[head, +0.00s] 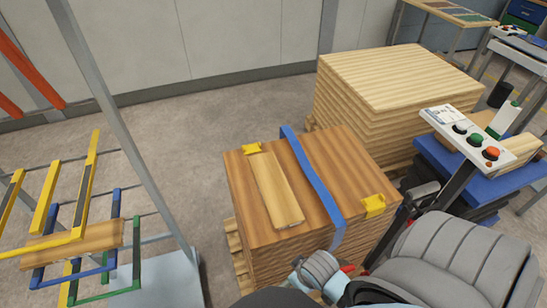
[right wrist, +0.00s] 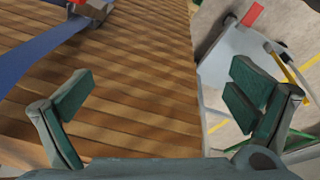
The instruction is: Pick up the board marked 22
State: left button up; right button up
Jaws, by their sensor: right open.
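No number 22 can be read on any board. A pale board (head: 273,188) lies flat on the stack of brown boards (head: 330,160) in the head view, left of the blue strap (head: 312,178). Another board (head: 75,242) lies across the coloured arms of the rack at left. The blue strap also shows in the right wrist view (right wrist: 50,48). My left gripper is not in view.
A taller pale stack (head: 390,85) stands behind the brown one. A control panel (head: 470,135) with buttons stands at right. The rack's grey post (head: 115,115) rises at left. Bare floor (head: 190,130) lies between rack and stacks. Yellow corner pieces (head: 373,205) sit on the brown stack.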

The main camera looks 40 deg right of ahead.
jog(key=w+d+r, duration=0.1)
jog(key=w+r, duration=0.3)
jog(key=w+d+r+m, duration=0.1)
jog(key=w+d+r, duration=0.1)
jog(key=w+r, duration=0.2)
jog(key=w+d+r+m+t, duration=0.1)
jog(key=w+d+r, duration=0.1)
jog(key=w+r, duration=0.2)
jog(key=shift+w+r, duration=0.35)
jog(key=shift+w, duration=0.25)
jog(key=m, duration=0.2)
send_near(273, 183)
jog(key=shift+h, duration=0.3)
jog(key=x, duration=0.2)
jog(key=b+x, duration=0.1)
jog(key=x, duration=0.2)
jog(key=b+x, duration=0.1)
jog(key=x, duration=0.2)
jog(key=shift+a+f, duration=0.3)
jog(key=shift+s, duration=0.1)
jog(key=shift+c, duration=0.6)
jog(key=shift+r, duration=0.1)
jog(key=c, duration=1.3)
jog(key=shift+c, duration=0.2)
